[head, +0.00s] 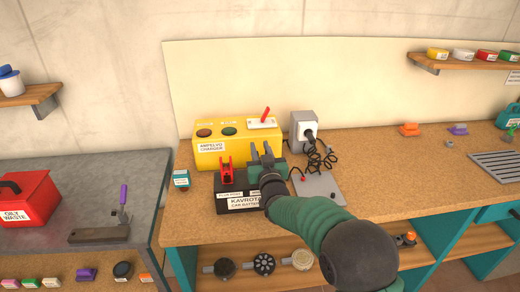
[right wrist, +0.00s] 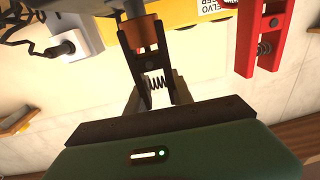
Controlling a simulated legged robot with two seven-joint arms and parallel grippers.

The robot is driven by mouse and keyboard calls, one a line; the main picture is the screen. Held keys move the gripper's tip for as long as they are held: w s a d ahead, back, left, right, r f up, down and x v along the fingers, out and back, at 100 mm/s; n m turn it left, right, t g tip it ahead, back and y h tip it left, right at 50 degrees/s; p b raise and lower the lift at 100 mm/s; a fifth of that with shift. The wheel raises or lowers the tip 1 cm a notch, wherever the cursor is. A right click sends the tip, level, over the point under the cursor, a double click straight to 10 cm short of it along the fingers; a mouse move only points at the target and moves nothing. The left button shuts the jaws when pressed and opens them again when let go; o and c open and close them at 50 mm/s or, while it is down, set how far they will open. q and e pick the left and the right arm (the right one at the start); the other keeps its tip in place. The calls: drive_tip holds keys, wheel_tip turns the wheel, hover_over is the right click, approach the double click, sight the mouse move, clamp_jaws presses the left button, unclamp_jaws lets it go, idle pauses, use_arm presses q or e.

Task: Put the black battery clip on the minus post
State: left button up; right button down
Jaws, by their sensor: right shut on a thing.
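The black car battery (head: 228,203) sits on the cork-topped bench with its label facing me. The red clip (head: 226,174) stands upright on the battery's left side and also shows in the right wrist view (right wrist: 266,35). My right gripper (head: 265,155) is over the battery's right side. It is shut on the black clip (right wrist: 143,45), whose spring and jaws show between the fingers in the right wrist view. My left gripper is not in view.
The yellow charger (head: 237,150) with a red lever stands right behind the battery. A grey socket box (head: 303,124) with a black plug and coiled cable is to its right. A grey plate (head: 318,190) lies right of the battery. Bench space farther right (head: 375,165) is clear.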

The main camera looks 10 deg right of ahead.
drive_tip(key=shift+f+b, duration=0.5)
drive_tip(key=shift+f, duration=0.2)
drive_tip(key=c, duration=1)
unclamp_jaws()
drive_tip(key=shift+c, duration=0.2)
drive_tip(key=s+d, duration=0.1)
drive_tip(key=s, duration=1.5)
drive_tip(key=shift+s+d+f, duration=0.2)
drive_tip(key=shift+s+f, duration=0.15)
drive_tip(key=shift+s, duration=0.05)
drive_tip(key=shift+f+b, duration=0.1)
drive_tip(key=shift+b, duration=0.2)
